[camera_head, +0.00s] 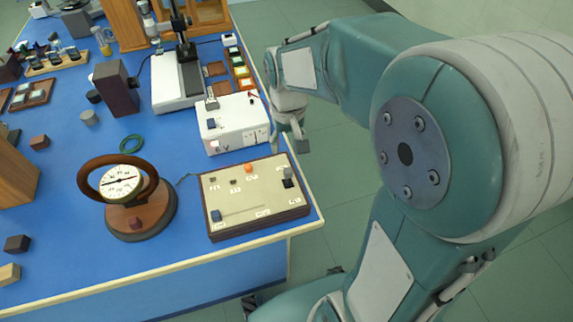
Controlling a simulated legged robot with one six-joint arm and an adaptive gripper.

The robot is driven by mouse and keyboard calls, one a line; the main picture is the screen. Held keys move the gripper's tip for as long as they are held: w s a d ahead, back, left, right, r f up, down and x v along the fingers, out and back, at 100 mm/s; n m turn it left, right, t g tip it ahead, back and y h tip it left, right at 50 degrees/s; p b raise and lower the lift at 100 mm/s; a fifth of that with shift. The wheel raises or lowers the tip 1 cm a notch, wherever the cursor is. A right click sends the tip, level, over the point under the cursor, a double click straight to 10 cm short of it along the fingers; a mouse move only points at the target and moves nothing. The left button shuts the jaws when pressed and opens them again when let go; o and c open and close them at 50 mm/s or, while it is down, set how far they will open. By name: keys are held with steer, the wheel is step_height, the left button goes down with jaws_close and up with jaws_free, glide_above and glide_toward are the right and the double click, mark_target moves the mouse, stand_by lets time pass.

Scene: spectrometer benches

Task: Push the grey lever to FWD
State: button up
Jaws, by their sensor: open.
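A beige control box (245,195) with dark sides lies at the near right corner of the blue bench. A small grey lever (287,172) stands up from a black base at the box's right end. The labels beside it are too small to read. An orange button (249,168) sits on the box's back part, and a blue knob (216,215) is at its front left. My gripper (291,145) points down, open and empty, behind the lever and beside the white power unit. It appears apart from the lever; the exact gap is hard to tell.
The white 6V unit (230,137) stands behind the box. A round dial on a wooden base (155,215) with a brown ring is to the left. The bench edge (308,226) runs close by the box. Open floor lies to the right of the bench, partly hidden by my arm.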

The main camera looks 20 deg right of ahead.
mark_target(288, 170)
step_height(288, 170, down, 10)
steer(key=shift+r, duration=0.1)
stand_by(0.4)
jaws_close()
